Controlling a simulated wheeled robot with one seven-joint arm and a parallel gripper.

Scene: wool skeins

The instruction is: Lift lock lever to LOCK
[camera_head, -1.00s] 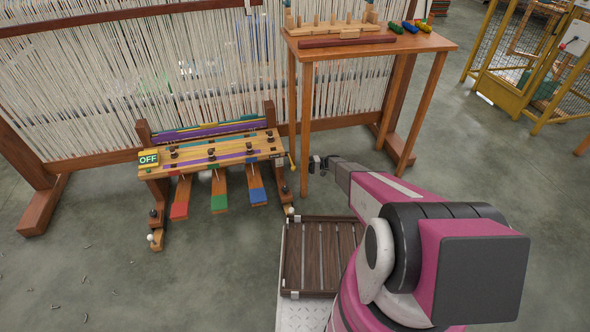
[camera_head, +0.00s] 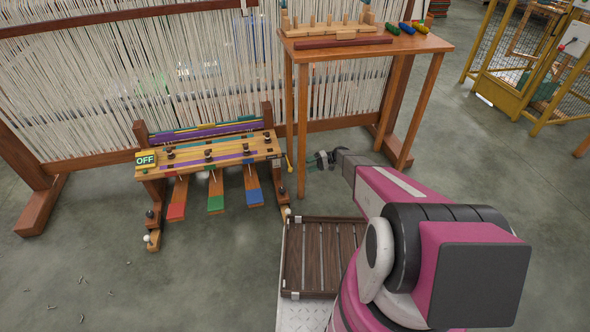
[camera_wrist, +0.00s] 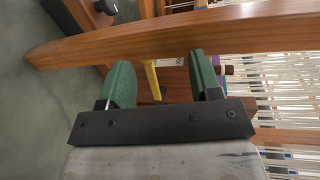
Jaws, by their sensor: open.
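The lock lever (camera_head: 290,163) is a thin yellow bar at the right end of the wooden treadle bench (camera_head: 225,152). In the wrist view a yellow bar (camera_wrist: 152,80), apparently the lever, shows between my fingers and beyond a wooden table leg (camera_wrist: 200,32). My gripper (camera_head: 318,160) is open and empty, with green finger pads, just right of that leg in the head view. The fingers are apart from the lever, and the leg crosses the wrist view in front of them.
The tall wooden table (camera_head: 420,43) carries a peg rack and coloured skeins. The loom's white warp threads (camera_head: 80,85) stand behind the bench. Red, green and blue treadles (camera_head: 216,203) stick out in front. A slatted dark platform (camera_head: 320,255) lies near my arm.

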